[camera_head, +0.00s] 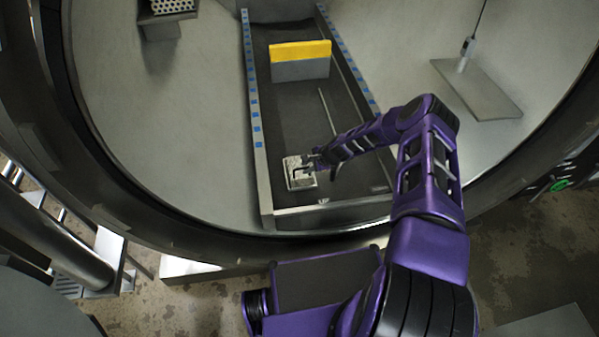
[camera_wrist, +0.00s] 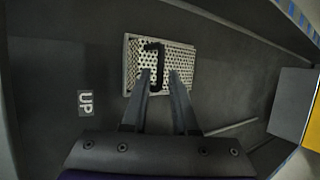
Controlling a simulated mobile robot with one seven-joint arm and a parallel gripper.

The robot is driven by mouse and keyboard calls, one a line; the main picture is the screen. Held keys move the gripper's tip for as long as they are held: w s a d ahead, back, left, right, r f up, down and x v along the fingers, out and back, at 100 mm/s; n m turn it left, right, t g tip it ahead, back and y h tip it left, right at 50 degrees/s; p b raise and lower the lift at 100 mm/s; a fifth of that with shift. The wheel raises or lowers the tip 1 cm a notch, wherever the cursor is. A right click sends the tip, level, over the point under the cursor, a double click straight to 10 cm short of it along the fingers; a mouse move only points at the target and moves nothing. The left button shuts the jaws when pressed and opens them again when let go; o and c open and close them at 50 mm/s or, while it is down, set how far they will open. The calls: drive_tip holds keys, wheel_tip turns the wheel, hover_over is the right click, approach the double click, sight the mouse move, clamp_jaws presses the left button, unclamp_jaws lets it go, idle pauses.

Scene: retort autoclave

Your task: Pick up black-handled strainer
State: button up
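The strainer is a small pale perforated rectangular piece (camera_head: 293,183) with a black handle, lying on the dark floor of a long trough near its front end. In the wrist view the strainer (camera_wrist: 185,58) is ahead of my gripper, and its black handle (camera_wrist: 155,50) stands out against the holes. My gripper (camera_wrist: 160,73) is open, with its two fingers apart. The fingertips overlap the strainer's lower part in that view, with the handle's lower end between them. I cannot tell whether they touch it. In the head view my gripper (camera_head: 312,165) is at the strainer's right side.
The trough (camera_head: 254,120) has raised walls with blue marks. A grey block with a yellow top (camera_head: 300,60) stands farther back. A thin rod (camera_head: 327,110) lies to the right. A plate (camera_head: 477,88) is at the chamber's right. An "UP" label (camera_wrist: 85,103) marks the floor.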

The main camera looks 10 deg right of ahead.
sight(299, 166)
drive_tip(key=x, duration=0.3)
drive_tip(key=shift+w+a+f+b, duration=0.1)
drive_tip(key=shift+a+f+b, duration=0.1)
drive_tip(key=shift+b, duration=0.1)
drive_tip(key=shift+r, duration=0.1)
clamp_jaws()
idle(1.1)
